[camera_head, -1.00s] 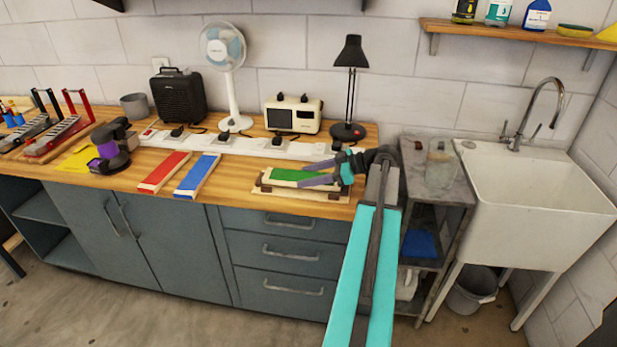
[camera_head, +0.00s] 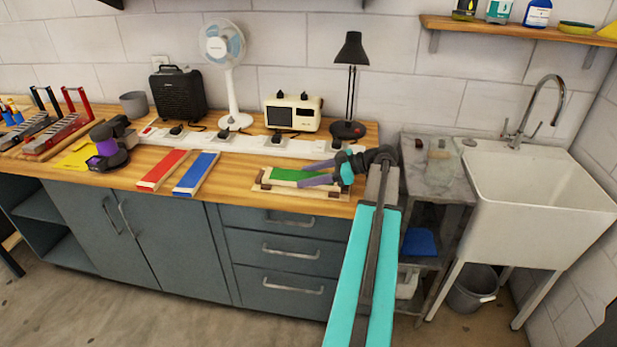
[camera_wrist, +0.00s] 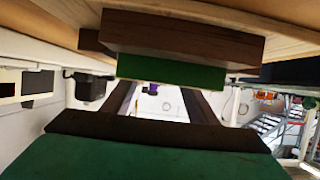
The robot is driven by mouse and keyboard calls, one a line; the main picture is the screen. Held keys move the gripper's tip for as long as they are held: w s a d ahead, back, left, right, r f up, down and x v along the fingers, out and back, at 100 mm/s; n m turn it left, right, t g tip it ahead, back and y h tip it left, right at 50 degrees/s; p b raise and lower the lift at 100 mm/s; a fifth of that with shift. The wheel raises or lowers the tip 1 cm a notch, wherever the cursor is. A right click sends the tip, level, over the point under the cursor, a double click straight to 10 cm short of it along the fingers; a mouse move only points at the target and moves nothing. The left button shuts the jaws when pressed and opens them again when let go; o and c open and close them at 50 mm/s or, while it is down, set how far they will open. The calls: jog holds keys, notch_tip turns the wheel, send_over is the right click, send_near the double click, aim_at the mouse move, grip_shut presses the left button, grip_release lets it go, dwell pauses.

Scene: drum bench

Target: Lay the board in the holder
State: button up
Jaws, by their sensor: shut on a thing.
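The green board (camera_head: 293,174) lies at the wooden holder (camera_head: 300,192) on the right part of the bench, with its length running left to right. It looks nearly flat and within the holder's outline. I cannot tell whether it touches the holder's bottom. My gripper (camera_head: 320,172) comes in from the right and is shut on the board's right part, its purple-grey fingers on either side. In the wrist view a green strip (camera_wrist: 170,72), likely the board, shows against a dark brown block (camera_wrist: 180,38). The fingers partly hide the board's right end.
A red board (camera_head: 164,170) and a blue board (camera_head: 196,175) lie left of the holder. A power strip (camera_head: 235,146) runs behind. Bare bench lies between the blue board and holder.

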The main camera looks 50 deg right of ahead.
jog(key=shift+f+b, duration=0.3)
dwell(0.4)
jog(key=o, duration=1.3)
jog(key=b+v, duration=0.2)
jog(key=v, duration=1.2)
jog(key=shift+b, duration=0.3)
